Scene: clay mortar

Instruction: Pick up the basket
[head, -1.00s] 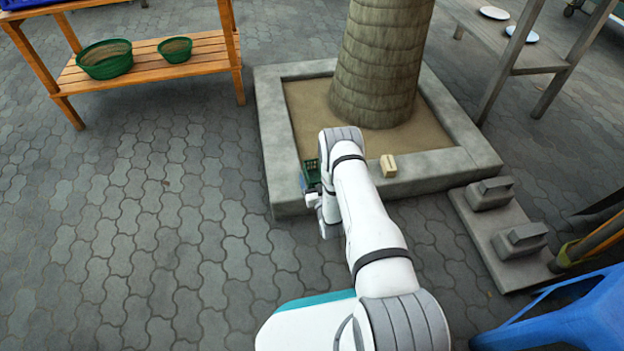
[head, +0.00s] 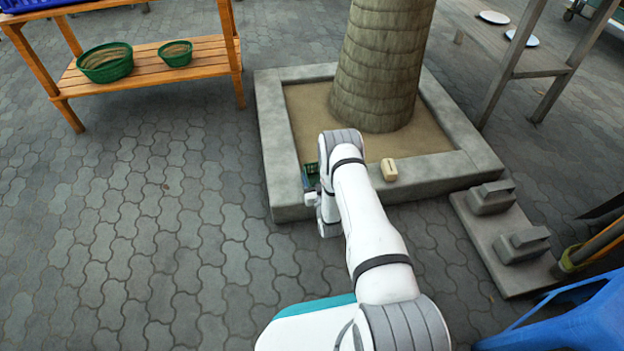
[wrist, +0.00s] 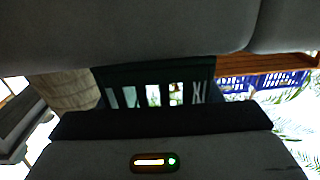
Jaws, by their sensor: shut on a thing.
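The small dark green basket (head: 310,169) is at the near left corner of the stone planter, mostly hidden behind my arm and gripper. My gripper (head: 312,194) is at the basket's near side. In the wrist view the basket's slatted wall (wrist: 155,75) fills the middle, close in front of the dark finger pad. My gripper is shut on the basket. I cannot tell whether the basket still touches the planter rim.
The stone planter (head: 282,172) surrounds a palm trunk (head: 382,70). A small tan block (head: 389,169) sits on its rim. A wooden shelf (head: 150,62) holds round green baskets at the upper left. A blue stool (head: 570,315) is at the lower right. Paving at left is clear.

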